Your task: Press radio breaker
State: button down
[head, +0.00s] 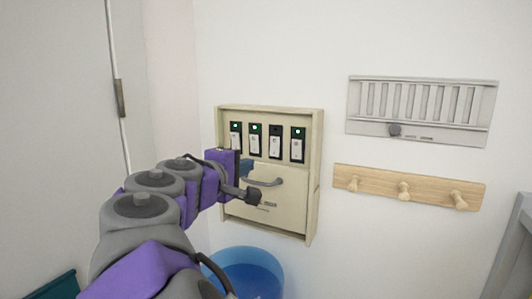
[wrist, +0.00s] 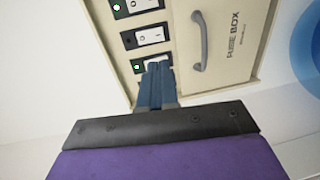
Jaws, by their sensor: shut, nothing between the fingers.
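A beige fuse box (head: 312,190) hangs on the wall with a row of several white rocker breakers. In the head view, the first, second (head: 254,145) and fourth (head: 297,149) breakers from the left have green lights; the third (head: 275,147) shows none. No readable label marks the radio breaker. My gripper (head: 247,168) is shut and empty, just below the second breaker. In the wrist view, its blue fingertips (wrist: 158,66) overlap the lower edge of a green-lit breaker (wrist: 150,61); I cannot tell whether they touch. The leftmost breaker (head: 235,136) is not visible there.
A grey handle (head: 264,182) sticks out from the box's lower panel, close to my gripper. A wooden peg rail (head: 420,188) and a grey vent (head: 460,106) are on the wall at right. A blue bin (head: 250,262) stands below the box.

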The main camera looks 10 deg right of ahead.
send_near(272, 155)
jog(key=x, duration=0.3)
jog(key=p+x, duration=0.1)
jog(key=x, duration=0.2)
jog(key=shift+s+d, duration=0.25)
jog(key=shift+w, duration=0.5)
jog(key=shift+a, duration=0.15)
